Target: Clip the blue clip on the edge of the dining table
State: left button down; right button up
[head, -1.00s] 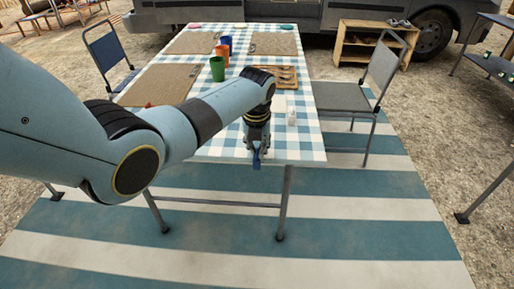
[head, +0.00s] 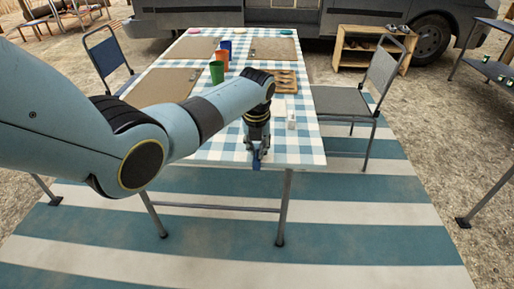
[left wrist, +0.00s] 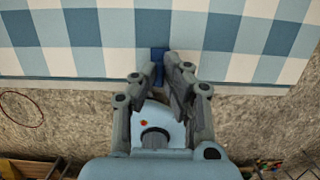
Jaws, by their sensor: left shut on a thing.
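The dining table (head: 305,158) has a blue and white checked cloth, and its near edge faces me. In the left wrist view, the tablecloth (left wrist: 225,50) ends just in front of the gripper. My left gripper (head: 257,148) points down at this near edge, shut on the blue clip (head: 257,161). In the left wrist view, the blue clip (left wrist: 158,55) sits between the fingertips (left wrist: 161,68) and overlaps the cloth edge. I cannot tell whether its jaws are around the edge or only above it. My right gripper is not in view.
Placemats (head: 273,49), cups (head: 217,72), a wooden tray (head: 285,82) and a small white bottle (head: 291,122) are on the table. A grey chair (head: 345,100) stands to the right and a blue chair (head: 109,58) to the left. The striped mat before the table is clear.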

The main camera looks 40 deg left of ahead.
pick_arm(q)
jog(key=c, duration=1.4)
grip_release()
jog(key=shift+o, duration=0.2)
notch_tip(320, 180, up, 12)
jog(key=s+d, duration=0.1)
jog(key=s, duration=0.1)
jog(key=shift+f, duration=0.15)
jog(key=s+d+f+n, duration=0.1)
jog(key=s+f+n, duration=1.3)
jog(key=s+f, duration=0.7)
jog(key=s+d+f+n+g+b, duration=0.1)
jog(key=s+f+n, duration=1.4)
jog(key=s, duration=1.5)
notch_tip(320, 180, down, 7)
jog(key=shift+d+r, duration=0.1)
jog(key=shift+d, duration=0.2)
